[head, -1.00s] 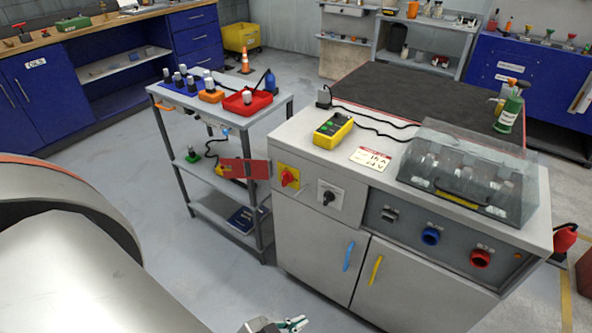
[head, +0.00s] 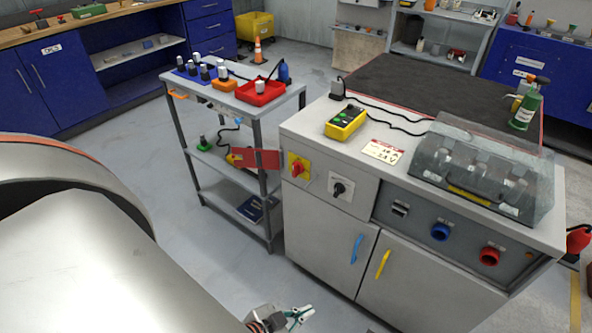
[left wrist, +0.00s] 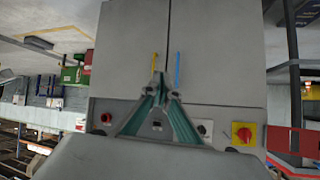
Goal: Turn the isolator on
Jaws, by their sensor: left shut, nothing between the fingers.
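The isolator, a red rotary knob on a yellow plate (head: 297,168), is on the upper left of the grey cabinet's front. In the left wrist view the isolator (left wrist: 244,134) appears upside down, at the lower right; its exact setting is too small to read. A black knob on a white plate (head: 340,188) sits beside it, also in the wrist view (left wrist: 205,128). My left gripper (head: 297,317) is at the bottom edge of the head view, low in front of the cabinet and apart from the isolator. Its fingers (left wrist: 160,80) are shut and empty. My right gripper is not visible.
A red panel (head: 255,158) juts out left of the isolator. A trolley (head: 275,100) stands to the cabinet's left. Blue (head: 357,248) and yellow (head: 382,264) handles are on the doors below. A clear cover (head: 480,165) and a yellow control box (head: 346,123) sit on top.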

